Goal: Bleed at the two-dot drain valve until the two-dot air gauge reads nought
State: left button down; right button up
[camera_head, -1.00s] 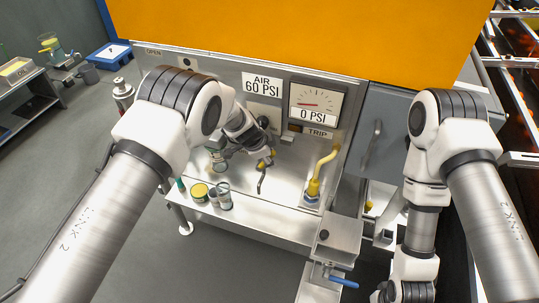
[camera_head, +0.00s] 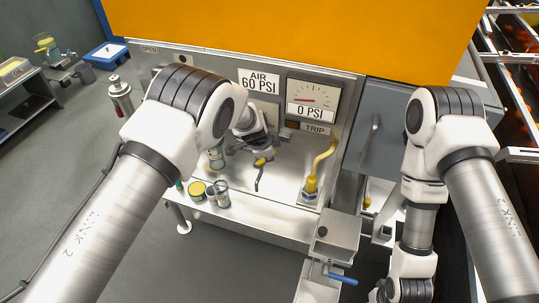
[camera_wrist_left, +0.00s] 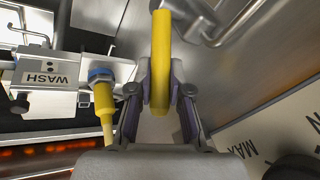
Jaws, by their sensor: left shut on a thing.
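My left gripper (camera_wrist_left: 160,115) is shut on a yellow handle (camera_wrist_left: 161,50), which runs up between its two fingers in the left wrist view. In the head view the left gripper is small, low in front of the steel panel, with a yellow piece (camera_head: 262,161) beside it. No dot marks are legible, so I cannot tell which valve this is. A round-scale gauge (camera_head: 314,95) on the panel has its red needle at the left end, above a plate reading 0 PSI. A sign (camera_head: 259,80) left of it reads AIR 60 PSI. My right gripper is out of view.
A yellow hose (camera_head: 318,170) rises from a fitting right of the left gripper. Jars (camera_head: 197,190) stand on the shelf to its left. A steel box with a blue lever (camera_head: 340,278) juts out in front. A WASH label (camera_wrist_left: 40,77) shows in the wrist view.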

pick_arm(q)
jog(key=c, duration=1.1)
grip_release()
jog(key=shift+a, duration=0.1)
jog(key=shift+r, duration=0.2)
jog(key=s+a, duration=0.2)
jog(key=s, duration=0.1)
jog(key=s+a, duration=0.2)
jog(key=s, duration=0.2)
jog(key=s+a, duration=0.2)
jog(key=s, duration=0.1)
jog(key=shift+s+a+r, duration=0.3)
jog(key=shift+r, duration=0.05)
jog(key=shift+c, duration=0.2)
